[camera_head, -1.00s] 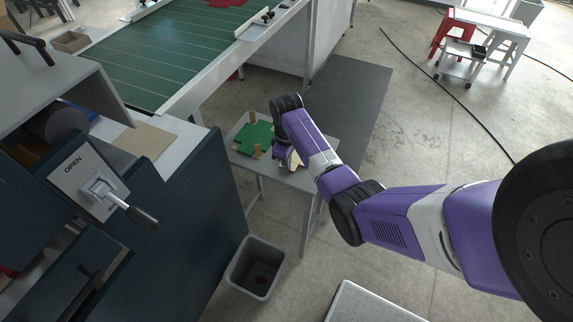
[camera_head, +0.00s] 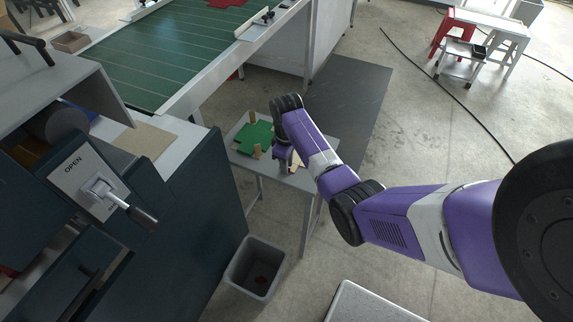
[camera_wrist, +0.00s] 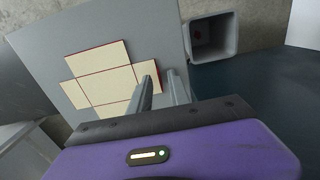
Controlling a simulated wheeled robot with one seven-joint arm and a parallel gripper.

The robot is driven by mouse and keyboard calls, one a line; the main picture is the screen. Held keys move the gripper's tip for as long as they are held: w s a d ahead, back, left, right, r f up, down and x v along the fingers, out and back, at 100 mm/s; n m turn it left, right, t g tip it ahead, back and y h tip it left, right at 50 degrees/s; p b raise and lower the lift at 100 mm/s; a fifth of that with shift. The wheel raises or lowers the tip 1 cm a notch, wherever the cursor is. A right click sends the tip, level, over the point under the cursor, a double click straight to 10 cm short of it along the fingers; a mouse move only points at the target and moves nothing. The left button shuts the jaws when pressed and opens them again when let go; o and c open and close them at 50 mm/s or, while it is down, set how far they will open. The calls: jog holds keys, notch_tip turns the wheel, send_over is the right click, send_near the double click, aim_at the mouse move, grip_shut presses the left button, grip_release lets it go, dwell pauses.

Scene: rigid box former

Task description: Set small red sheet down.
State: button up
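The small red sheet (camera_wrist: 105,75) shows a cream face with red edges and red crease lines in the wrist view. It appears to lie flat on the small grey table (camera_wrist: 155,30), cream side up. In the head view only a pale bit of it (camera_head: 295,168) shows beside my wrist. My gripper (camera_wrist: 162,76) is low over the table at the sheet's right side.
A green cross-shaped sheet (camera_head: 258,133) lies on the table's left part by small wooden blocks (camera_head: 257,151). A grey bin (camera_head: 255,268) with something red inside stands below. The box-forming machine (camera_head: 185,200) is left, the green conveyor (camera_head: 160,55) behind.

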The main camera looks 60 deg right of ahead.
notch_tip(320, 180, up, 12)
jog(key=s+a+f+t+h, duration=0.1)
jog(key=a+f+t, duration=0.3)
jog(key=a+f, duration=0.9)
jog(key=s+a+t, duration=0.3)
jog(key=s+a, duration=0.4)
jog(key=a, duration=0.4)
jog(key=s+a+r+m+t, duration=0.1)
jog(key=s+a+r+t, duration=0.2)
jog(key=s+a+r, duration=0.45)
jog(key=s+r+t, duration=0.2)
jog(key=s+r, duration=0.3)
jog(key=r, duration=0.4)
jog(key=s+a+r+t+y, duration=0.1)
jog(key=s+r+t, duration=0.2)
jog(key=r, duration=0.6)
jog(key=shift+v, duration=1.05)
jog(key=shift+a, duration=0.15)
